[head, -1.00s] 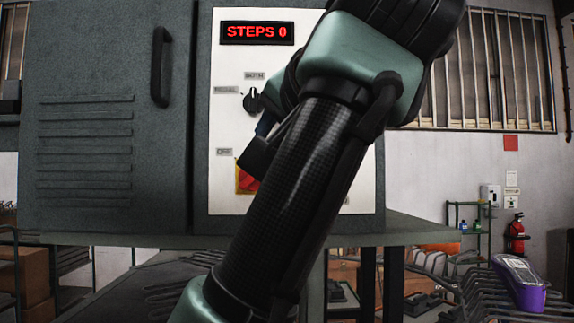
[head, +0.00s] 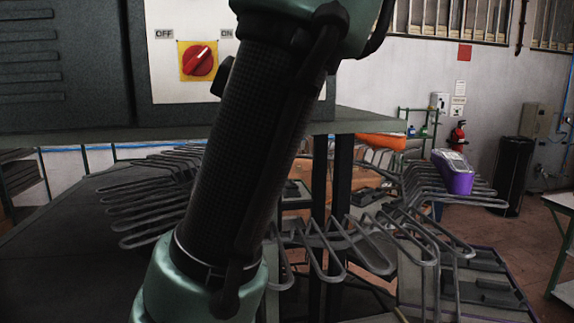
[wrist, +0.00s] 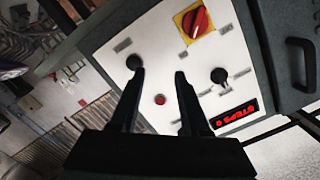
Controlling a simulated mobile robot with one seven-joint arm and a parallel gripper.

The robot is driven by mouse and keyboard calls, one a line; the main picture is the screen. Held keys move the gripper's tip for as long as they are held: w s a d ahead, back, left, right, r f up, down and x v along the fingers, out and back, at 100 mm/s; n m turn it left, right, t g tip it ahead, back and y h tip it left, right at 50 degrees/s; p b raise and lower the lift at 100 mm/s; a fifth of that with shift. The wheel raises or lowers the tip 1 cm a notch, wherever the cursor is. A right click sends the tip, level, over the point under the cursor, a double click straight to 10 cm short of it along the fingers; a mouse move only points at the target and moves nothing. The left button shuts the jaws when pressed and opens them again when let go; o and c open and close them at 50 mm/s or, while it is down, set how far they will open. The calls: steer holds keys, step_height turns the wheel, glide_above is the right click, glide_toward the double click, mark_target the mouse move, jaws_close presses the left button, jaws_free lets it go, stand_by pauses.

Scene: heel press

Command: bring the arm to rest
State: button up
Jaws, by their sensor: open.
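My gripper (wrist: 160,75) shows in the wrist view with its two dark fingers apart and nothing between them. It is in front of the white control panel (wrist: 165,60), which appears turned around in that view. The panel bears a red rotary switch on a yellow plate (wrist: 195,22), two black knobs (wrist: 219,75), a small red button (wrist: 160,100) and a red-lit STEPS display (wrist: 236,116). In the head view my arm crosses the middle, in front of the panel (head: 175,85); my gripper is out of that frame. The red switch (head: 198,60) sits between the OFF and ON labels.
A grey machine table (head: 365,122) juts out below the panel. Wire racks (head: 420,235) stand under and beside it, one carrying a purple-and-white item (head: 453,172). A fire extinguisher (head: 457,136) and a dark bin (head: 512,175) are at the back right.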

steer(key=s+d+f+n+t+h, duration=0.1)
steer(key=s+d+f+t+h, duration=0.3)
steer(key=d+t+h, duration=0.15)
steer(key=s+a+f+n+t+y+b, duration=0.1)
steer(key=s+t, duration=0.4)
steer(key=s, duration=0.8)
steer(key=a+n, duration=0.1)
steer(key=n, duration=0.1)
steer(key=shift+s+a+f+n+b, duration=0.15)
steer(key=shift+n+b, duration=0.15)
steer(key=shift+n, duration=0.1)
